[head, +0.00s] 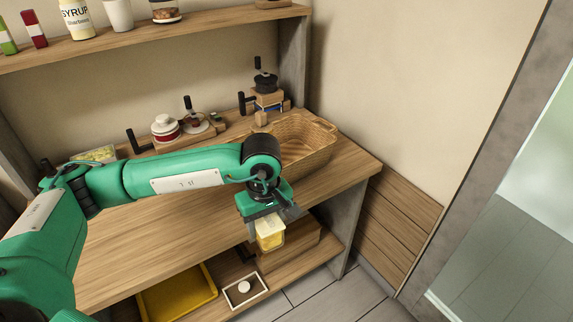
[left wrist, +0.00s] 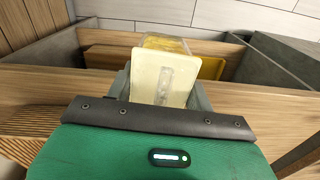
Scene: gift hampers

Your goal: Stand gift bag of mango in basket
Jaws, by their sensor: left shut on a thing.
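The gift bag of mango (head: 270,235) is a clear pack with yellow contents and a pale top. My left gripper (head: 266,218) is shut on its top, and the bag hangs below it near the front edge of the counter. In the left wrist view the bag (left wrist: 163,77) shows its pale face between the fingers (left wrist: 162,95). The woven basket (head: 318,157) stands on the counter's right end, behind and to the right of the gripper. The basket's left part is hidden by my arm. My right gripper is not in view.
Ribbon spools and small tools (head: 170,127) stand along the back of the counter (head: 130,235). An upper shelf (head: 130,40) holds jars and a cup. Below are a yellow tray (head: 178,295) and a small white-framed item (head: 245,289). The counter's front left is clear.

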